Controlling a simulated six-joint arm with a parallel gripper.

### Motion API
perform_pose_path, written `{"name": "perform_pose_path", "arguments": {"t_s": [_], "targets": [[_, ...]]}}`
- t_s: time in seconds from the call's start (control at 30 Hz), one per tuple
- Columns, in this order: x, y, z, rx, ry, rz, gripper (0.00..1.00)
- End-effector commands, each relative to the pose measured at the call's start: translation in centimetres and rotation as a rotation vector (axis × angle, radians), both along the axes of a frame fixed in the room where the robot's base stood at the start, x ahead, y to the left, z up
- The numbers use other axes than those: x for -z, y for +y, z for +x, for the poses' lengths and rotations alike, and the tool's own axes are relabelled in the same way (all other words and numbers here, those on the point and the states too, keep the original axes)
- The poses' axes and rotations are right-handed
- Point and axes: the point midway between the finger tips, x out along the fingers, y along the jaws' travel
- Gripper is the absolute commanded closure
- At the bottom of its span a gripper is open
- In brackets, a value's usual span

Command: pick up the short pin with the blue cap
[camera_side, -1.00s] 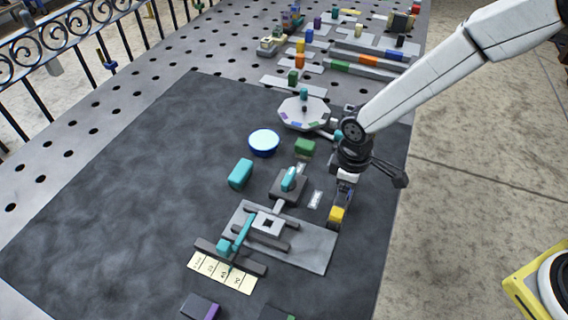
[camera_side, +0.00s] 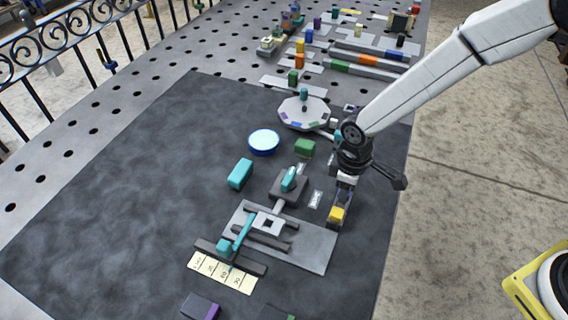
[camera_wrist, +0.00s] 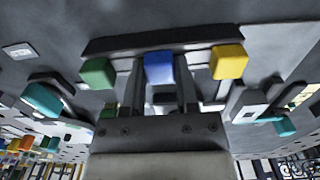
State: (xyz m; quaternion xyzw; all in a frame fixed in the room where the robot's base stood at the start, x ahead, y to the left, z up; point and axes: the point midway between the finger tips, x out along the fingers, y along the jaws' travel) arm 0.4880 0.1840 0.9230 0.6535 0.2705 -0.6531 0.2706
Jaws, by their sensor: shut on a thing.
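The blue cap (camera_wrist: 158,67) of the pin is in the middle of the wrist view, between a green cap (camera_wrist: 98,73) and a yellow cap (camera_wrist: 228,62). My gripper (camera_wrist: 160,88) is shut on the blue-capped pin, one finger on each side. The pin's shaft is mostly hidden by the fingers, so I cannot tell its length or whether it is clear of its seat. A dark bar (camera_wrist: 120,45) runs behind the three caps. In the side view my gripper (camera_side: 345,192) points down just behind the yellow cap (camera_side: 337,214); the blue cap is hidden there.
Left of my gripper, a grey plate (camera_side: 312,254) carries dark rails and a teal lever (camera_side: 244,230). A teal block (camera_side: 240,173), a green block (camera_side: 305,147) and a blue round dish (camera_side: 264,141) stand nearby. The mat's left part is clear.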

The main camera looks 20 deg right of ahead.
Motion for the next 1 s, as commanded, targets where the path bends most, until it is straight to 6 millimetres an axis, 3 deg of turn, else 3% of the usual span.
{"name": "perform_pose_path", "arguments": {"t_s": [0.47,0.7,1.0], "targets": [[-0.9,0.0,0.1,0.0,-0.003,0.001,1.0],[-3.3,0.0,0.0,0.0,-0.003,0.001,1.0],[-6.4,-0.9,-2.5,-0.001,-0.002,0.001,1.0]]}}
